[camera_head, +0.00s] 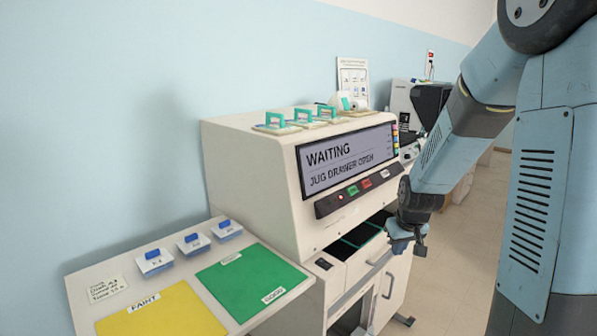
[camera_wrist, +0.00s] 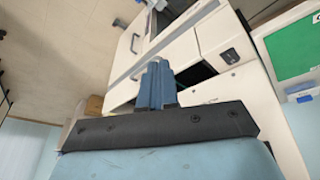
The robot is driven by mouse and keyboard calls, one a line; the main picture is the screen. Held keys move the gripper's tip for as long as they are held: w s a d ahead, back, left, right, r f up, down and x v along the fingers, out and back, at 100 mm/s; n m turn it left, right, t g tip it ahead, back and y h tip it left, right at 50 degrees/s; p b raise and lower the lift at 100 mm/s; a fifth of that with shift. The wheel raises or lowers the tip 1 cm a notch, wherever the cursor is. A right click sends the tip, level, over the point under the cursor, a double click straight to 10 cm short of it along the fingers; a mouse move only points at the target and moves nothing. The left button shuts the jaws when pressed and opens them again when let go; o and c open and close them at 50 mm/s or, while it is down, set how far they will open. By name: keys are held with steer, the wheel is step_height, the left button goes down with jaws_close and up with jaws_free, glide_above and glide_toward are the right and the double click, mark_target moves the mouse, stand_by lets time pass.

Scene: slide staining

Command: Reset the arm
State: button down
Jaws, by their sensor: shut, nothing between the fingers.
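My gripper (camera_head: 408,246) hangs at the right front of the white staining machine (camera_head: 245,185), in front of its lower drawer area. In the wrist view my gripper (camera_wrist: 155,68) shows its two blue fingers together, with nothing between them. My arm comes down from the upper right, bent at the elbow. The machine's screen (camera_head: 345,158) reads "WAITING" and "JUG DRAWER OPEN". An open drawer (camera_head: 350,248) with dark, green-edged compartments shows below the screen, close to the left of my gripper.
A side shelf carries a yellow mat (camera_head: 165,315), a green mat (camera_head: 250,282) and several blue-lidded boxes (camera_head: 193,243). Cabinet doors with metal handles (camera_head: 389,285) are below my gripper. Another device (camera_head: 405,100) stands behind. Floor (camera_head: 470,245) is open to the right.

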steer(key=s+a+r+m, duration=0.1)
steer(key=s+r, duration=0.9)
steer(key=s, duration=0.2)
steer(key=s+a+r+t, duration=0.1)
steer(key=s+a+r, duration=0.1)
steer(key=s+r, duration=0.9)
steer(key=shift+s+a+m, duration=0.25)
steer(key=shift+s+m, duration=0.15)
steer(key=shift+s, duration=0.45)
steer(key=shift+a, duration=0.1)
